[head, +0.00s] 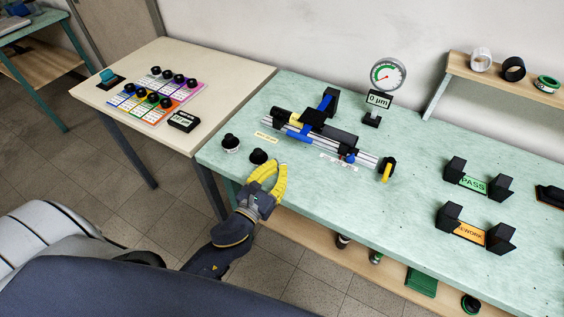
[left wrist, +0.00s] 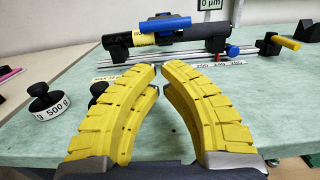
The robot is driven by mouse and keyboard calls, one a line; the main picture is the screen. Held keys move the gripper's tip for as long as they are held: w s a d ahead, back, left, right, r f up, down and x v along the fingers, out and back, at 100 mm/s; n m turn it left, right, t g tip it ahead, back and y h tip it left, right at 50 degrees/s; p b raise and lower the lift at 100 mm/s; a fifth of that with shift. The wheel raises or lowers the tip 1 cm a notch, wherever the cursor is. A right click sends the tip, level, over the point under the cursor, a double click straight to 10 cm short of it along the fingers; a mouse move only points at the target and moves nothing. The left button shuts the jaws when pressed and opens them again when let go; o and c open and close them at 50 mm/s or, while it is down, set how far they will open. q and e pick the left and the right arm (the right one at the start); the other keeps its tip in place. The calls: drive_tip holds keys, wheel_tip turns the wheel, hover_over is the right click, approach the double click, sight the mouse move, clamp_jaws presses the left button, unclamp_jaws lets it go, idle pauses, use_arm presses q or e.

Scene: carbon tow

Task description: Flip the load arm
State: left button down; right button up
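A rail-mounted test rig (head: 325,133) lies on the green bench, with silver rails and black blocks. A blue bar (head: 325,103), possibly the load arm, sits on its upper part; it also shows across the top in the left wrist view (left wrist: 150,25). A yellow handle (head: 387,173) sticks out from a black block at the rig's right end. My left gripper (head: 273,167) is over the bench's front edge, its yellow fingers apart and empty, short of the rig. In the left wrist view its fingertips (left wrist: 158,70) have a narrow gap. My right gripper is not in view.
A black-knobbed 500 g weight (head: 231,143) and another black knob (head: 258,156) stand left of my gripper. A dial gauge (head: 388,74) and a 0 µm display (head: 378,99) stand behind the rig. PASS (head: 473,184) and rework (head: 470,233) holders are at right.

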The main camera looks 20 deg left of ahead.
use_arm(q)
drive_tip(key=shift+w+d+r, duration=0.1)
drive_tip(key=shift+w+d, duration=0.1)
drive_tip(key=shift+w, duration=1.25)
drive_tip(key=shift+w+d+r, duration=0.1)
drive_tip(key=shift+w+d, duration=0.05)
drive_tip(key=shift+w, duration=1.3)
drive_tip(key=shift+w+d, duration=0.2)
drive_tip(key=shift+w, duration=1.25)
